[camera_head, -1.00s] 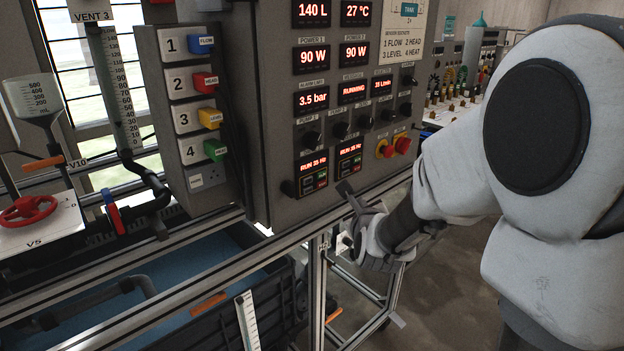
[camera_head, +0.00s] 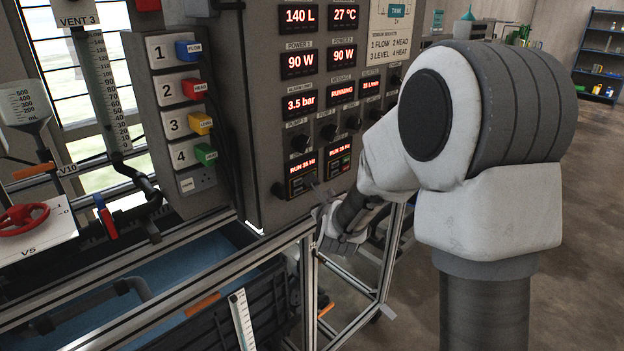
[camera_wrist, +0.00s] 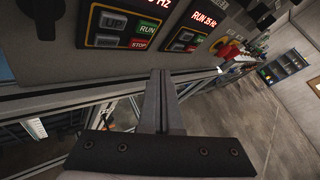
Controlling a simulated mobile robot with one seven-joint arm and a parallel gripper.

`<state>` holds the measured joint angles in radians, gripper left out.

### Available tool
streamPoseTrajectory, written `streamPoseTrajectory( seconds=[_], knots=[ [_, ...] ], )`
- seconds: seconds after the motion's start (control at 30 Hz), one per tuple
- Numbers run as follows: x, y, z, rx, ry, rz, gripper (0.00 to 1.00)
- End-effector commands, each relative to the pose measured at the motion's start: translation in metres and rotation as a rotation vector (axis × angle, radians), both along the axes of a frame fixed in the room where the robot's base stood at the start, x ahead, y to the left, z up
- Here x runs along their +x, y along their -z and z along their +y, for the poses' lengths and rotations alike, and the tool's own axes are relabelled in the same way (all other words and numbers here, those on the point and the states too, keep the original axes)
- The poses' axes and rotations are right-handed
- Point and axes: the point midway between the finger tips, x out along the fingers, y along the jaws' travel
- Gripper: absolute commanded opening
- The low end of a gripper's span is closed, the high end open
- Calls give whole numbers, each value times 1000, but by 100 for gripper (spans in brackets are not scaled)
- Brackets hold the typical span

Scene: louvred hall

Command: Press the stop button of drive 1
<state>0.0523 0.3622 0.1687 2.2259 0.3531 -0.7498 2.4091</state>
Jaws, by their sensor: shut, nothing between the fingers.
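The left drive panel (camera_head: 302,172), under the PUMP 1 label, has a red RUN display above small keys; it looks like drive 1. In the wrist view its red STOP key (camera_wrist: 139,44) is at the lower right, below the green RUN key (camera_wrist: 147,29). The similar right drive panel (camera_head: 341,160) sits beside it, and also shows in the wrist view (camera_wrist: 190,37). My gripper (camera_head: 320,191) is shut and empty, with its tips just below and between the two panels. In the wrist view the tips (camera_wrist: 158,74) point at the cabinet below the STOP key, apart from it.
A dark round knob (camera_wrist: 47,20) sticks out left of the left panel. A metal frame rail (camera_head: 270,246) runs below the cabinet (camera_head: 262,150). Open floor (camera_head: 580,230) lies to the right.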

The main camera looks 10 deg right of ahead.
Motion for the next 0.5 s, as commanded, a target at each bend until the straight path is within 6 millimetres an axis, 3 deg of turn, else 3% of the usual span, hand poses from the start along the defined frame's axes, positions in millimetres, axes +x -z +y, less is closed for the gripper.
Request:
streamPoseTrajectory(
  seconds=[0.2,0.5],
  knots=[
    [18,1,13,0,0,-2,0],
    [23,0,17,0,0,0,0]
  ],
)
